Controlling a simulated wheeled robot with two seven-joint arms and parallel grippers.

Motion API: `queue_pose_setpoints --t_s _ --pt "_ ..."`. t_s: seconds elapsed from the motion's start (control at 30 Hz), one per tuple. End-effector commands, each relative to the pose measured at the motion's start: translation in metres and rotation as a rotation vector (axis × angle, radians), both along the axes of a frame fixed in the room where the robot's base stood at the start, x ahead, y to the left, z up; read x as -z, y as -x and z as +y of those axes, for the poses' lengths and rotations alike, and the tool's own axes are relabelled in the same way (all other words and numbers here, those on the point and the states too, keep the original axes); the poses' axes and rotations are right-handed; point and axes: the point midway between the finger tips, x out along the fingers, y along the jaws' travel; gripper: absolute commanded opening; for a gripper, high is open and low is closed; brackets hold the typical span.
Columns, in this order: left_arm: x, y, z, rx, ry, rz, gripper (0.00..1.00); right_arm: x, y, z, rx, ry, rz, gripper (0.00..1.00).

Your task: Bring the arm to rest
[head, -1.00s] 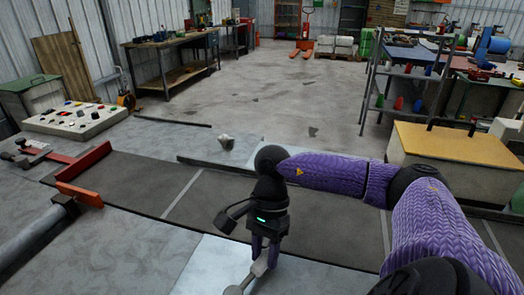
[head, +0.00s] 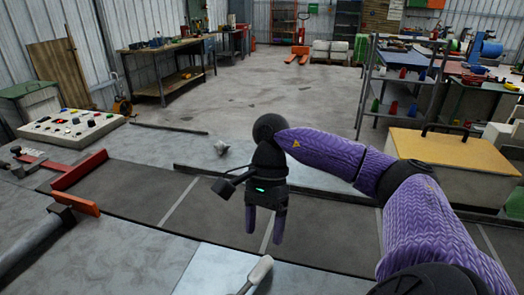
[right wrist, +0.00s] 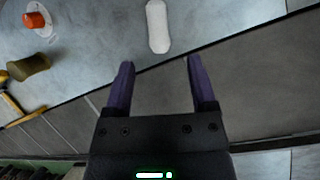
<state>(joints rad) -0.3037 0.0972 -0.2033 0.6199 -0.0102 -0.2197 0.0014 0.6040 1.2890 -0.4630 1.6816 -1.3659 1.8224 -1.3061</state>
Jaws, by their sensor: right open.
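My right arm, in a purple sleeve, reaches in from the right in the head view. Its gripper (head: 264,228) hangs pointing down over the dark belt, with its two purple fingers apart and nothing between them. The right wrist view also shows the open fingers (right wrist: 159,88). A pale-ended handle (head: 258,270) lies just beyond the fingertips on the light metal plate, apart from them. In the right wrist view it is a white rounded shape (right wrist: 157,26). My left gripper is not in view.
A dark belt (head: 140,190) crosses in front. A red bar (head: 78,170) and a control panel (head: 72,126) with buttons are at the left. A yellow-topped cabinet (head: 450,152) and a shelf rack (head: 402,85) stand at the right. A red button (right wrist: 33,20) shows in the right wrist view.

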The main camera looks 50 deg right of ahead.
Motion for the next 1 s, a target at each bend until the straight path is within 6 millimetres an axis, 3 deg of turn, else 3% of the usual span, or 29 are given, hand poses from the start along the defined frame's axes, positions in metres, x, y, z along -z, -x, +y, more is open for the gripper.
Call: queue_pose_setpoints --t_s 0.1,0.2,0.67,0.9,1.0 --pt "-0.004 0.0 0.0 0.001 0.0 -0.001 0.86 -0.021 -0.005 -0.007 0.001 -0.002 -0.004 0.73" --pt "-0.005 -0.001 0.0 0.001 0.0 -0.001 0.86 -0.028 -0.007 -0.011 0.0 -0.001 -0.001 0.73" --pt "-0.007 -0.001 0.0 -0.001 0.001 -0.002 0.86 -0.031 -0.007 -0.012 -0.001 0.0 0.0 0.73" --pt "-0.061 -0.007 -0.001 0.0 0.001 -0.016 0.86 -0.09 -0.005 -0.012 0.0 0.0 -0.015 0.73" --pt "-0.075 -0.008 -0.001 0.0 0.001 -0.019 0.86 -0.104 -0.005 -0.012 0.0 0.0 -0.018 0.73"
